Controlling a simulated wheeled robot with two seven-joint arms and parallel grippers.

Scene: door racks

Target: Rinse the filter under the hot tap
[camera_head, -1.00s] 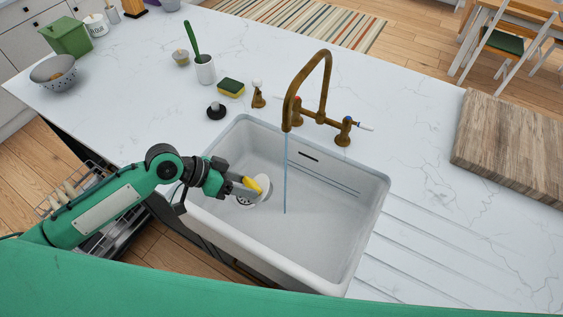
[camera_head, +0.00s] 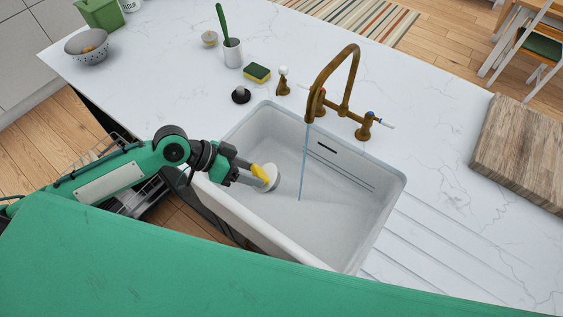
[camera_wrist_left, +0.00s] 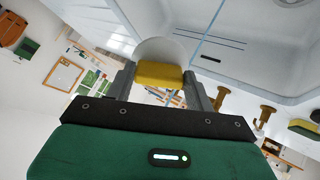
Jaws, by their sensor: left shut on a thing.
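The filter, a pale round disc (camera_head: 270,178) with a yellow grip, is held by my left gripper (camera_head: 255,173) over the left part of the white sink (camera_head: 335,215). In the left wrist view the yellow grip (camera_wrist_left: 160,75) sits between the fingers, with the disc (camera_wrist_left: 160,50) beyond it. The brass tap (camera_head: 347,95) arches over the sink, and a thin blue stream (camera_head: 303,165) falls from its spout. The disc is left of the stream and apart from it in the head view. One tap handle has a blue mark (camera_head: 371,116), the other a red mark. My right gripper is out of view.
Behind the sink stand a brush in a white cup (camera_head: 232,53), a sponge (camera_head: 257,72), a black plug (camera_head: 240,95) and a soap dispenser (camera_head: 283,80). A wooden board (camera_head: 520,150) lies at the right. The drainer grooves (camera_head: 430,245) are clear.

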